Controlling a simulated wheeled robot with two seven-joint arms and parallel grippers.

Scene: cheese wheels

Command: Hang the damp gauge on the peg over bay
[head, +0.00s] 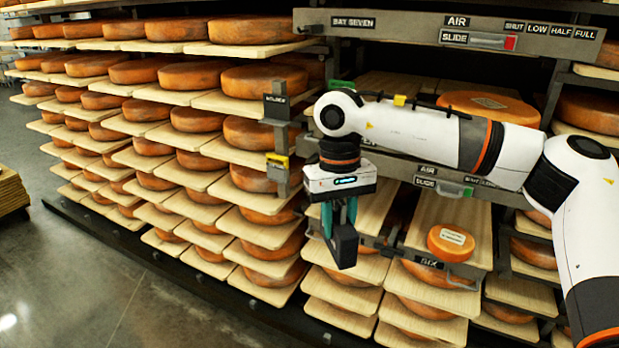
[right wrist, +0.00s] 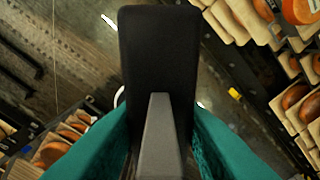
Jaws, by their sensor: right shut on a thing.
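My right gripper (head: 341,218) hangs down in front of the shelving, with teal fingers, shut on a dark slab-like thing (head: 344,246). In the right wrist view the teal fingers of the gripper (right wrist: 160,140) close on its grey stem, and the black slab (right wrist: 160,45) extends beyond them. I take it to be the damp gauge; its face and any hanging loop are hidden. A sign reading BAY SEVEN (head: 353,22) is on the grey rail above and behind the gripper. I cannot make out a peg for certain. My left gripper is not in view.
Racks of orange cheese wheels on boards (head: 256,133) fill the left and centre. A grey post (head: 281,140) with a dark labelled holder and a yellow tag (head: 277,160) stands close left of my gripper. A small labelled cheese (head: 451,242) sits lower right. Floor (head: 110,280) is clear.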

